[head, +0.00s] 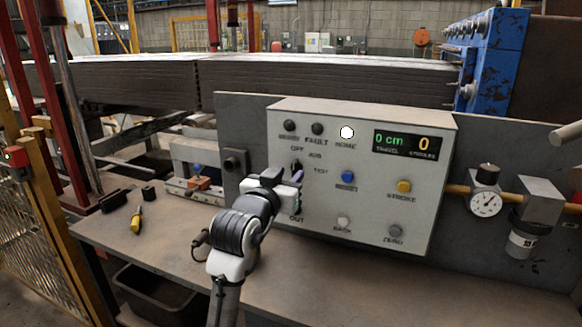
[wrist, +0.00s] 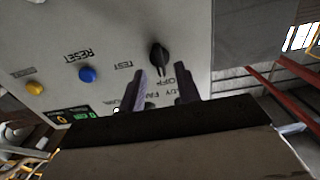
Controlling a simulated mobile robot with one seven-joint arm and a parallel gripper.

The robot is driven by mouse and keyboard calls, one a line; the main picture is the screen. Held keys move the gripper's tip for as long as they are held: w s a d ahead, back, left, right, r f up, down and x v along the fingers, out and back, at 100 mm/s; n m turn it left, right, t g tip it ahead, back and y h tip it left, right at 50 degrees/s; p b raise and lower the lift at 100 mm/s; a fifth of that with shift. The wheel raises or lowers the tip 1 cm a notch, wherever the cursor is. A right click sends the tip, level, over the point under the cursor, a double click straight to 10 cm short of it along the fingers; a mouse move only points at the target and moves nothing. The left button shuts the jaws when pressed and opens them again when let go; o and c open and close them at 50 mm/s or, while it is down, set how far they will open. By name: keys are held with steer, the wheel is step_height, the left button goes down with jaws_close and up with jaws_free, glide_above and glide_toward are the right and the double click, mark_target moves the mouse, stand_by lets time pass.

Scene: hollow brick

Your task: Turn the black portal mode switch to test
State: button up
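The black portal mode switch (wrist: 157,54) is a rotary knob on the grey control box (head: 370,215). In the wrist view its narrow end points towards the OFF label, and the TEST label lies to its left. In the head view the switch (head: 296,165) is small and partly covered by my gripper. My gripper (head: 296,178) is in front of the box's left part. In the wrist view its two fingers (wrist: 160,72) are apart, one on each side of the knob's lower end in the picture. I cannot tell whether they touch it.
A blue RESET button (head: 348,177), a yellow STROKE button (head: 403,186) and a display (head: 406,144) reading 0 cm and 0 are on the box. The HOME lamp (head: 347,132) is lit white. A yellow-handled screwdriver (head: 136,219) lies on the bench (head: 330,275). A gauge (head: 486,204) stands right.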

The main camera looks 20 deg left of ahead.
mark_target(295, 170)
steer(key=shift+w, duration=1.2)
jaws_close()
steer(key=shift+d, duration=0.1)
steer(key=m+b, duration=0.2)
steer(key=b, duration=0.1)
steer(key=shift+f+m, duration=0.25)
steer(key=shift+m, duration=0.15)
steer(key=shift+d+m+b, duration=0.15)
steer(key=shift+m+b, duration=4.8)
steer(key=shift+m, duration=2.55)
